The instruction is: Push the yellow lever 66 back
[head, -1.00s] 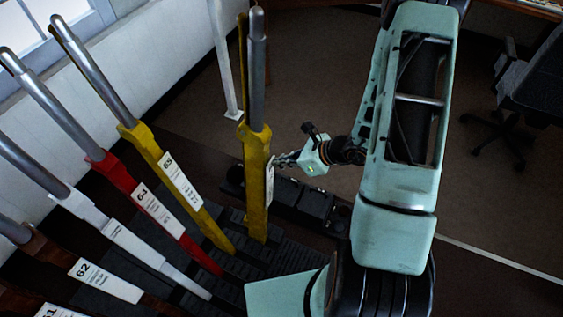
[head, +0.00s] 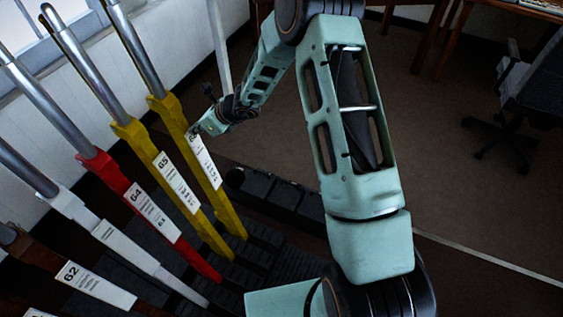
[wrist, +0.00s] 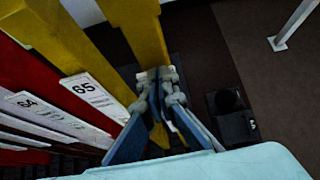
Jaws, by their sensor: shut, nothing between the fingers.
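The yellow lever 66 (head: 228,213) is the rightmost lever in the head view. It leans back to the left, nearly parallel to the yellow lever 65 (head: 135,135) beside it. A white plate is on its face, with its top partly covered by my gripper. My gripper (head: 194,132) is shut and empty, with its tips at the right side of lever 66 near the plate's top. In the wrist view the fingertips (wrist: 158,76) are against or very close to the yellow shaft of lever 66 (wrist: 135,30); I cannot tell contact for certain.
The red lever 64 (head: 115,178), a white lever (head: 95,225) and the plate marked 62 (head: 95,283) stand in a row to the left. A white post (head: 217,50) rises behind lever 66. The floor to the right is open, with a dark office chair (head: 520,100) beyond.

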